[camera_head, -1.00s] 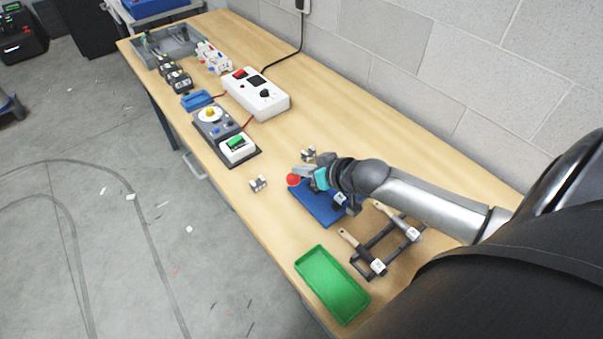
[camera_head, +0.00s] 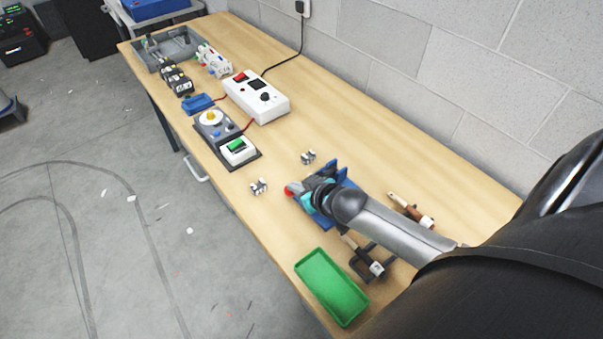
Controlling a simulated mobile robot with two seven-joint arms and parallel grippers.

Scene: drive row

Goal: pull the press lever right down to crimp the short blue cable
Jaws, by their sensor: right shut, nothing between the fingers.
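The press is a blue device (camera_head: 342,171) on the bench in front of my right arm, with a red ball knob (camera_head: 289,190) on its lever. My right gripper (camera_head: 296,190) is shut with nothing between its fingers. Its tip is right at the red knob, overlapping it in the picture; I cannot tell whether they touch. My gripper and forearm hide most of the press, including the lever's shaft and the crimping spot. I cannot make out the short blue cable. My left gripper is not in view.
A green tray (camera_head: 308,255) and a rack with wooden-handled tools (camera_head: 374,267) stand near the press. Two small clip blocks (camera_head: 259,186) (camera_head: 309,157) sit beyond it. A grey tester (camera_head: 227,148) and a white power box (camera_head: 272,107) are farther along.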

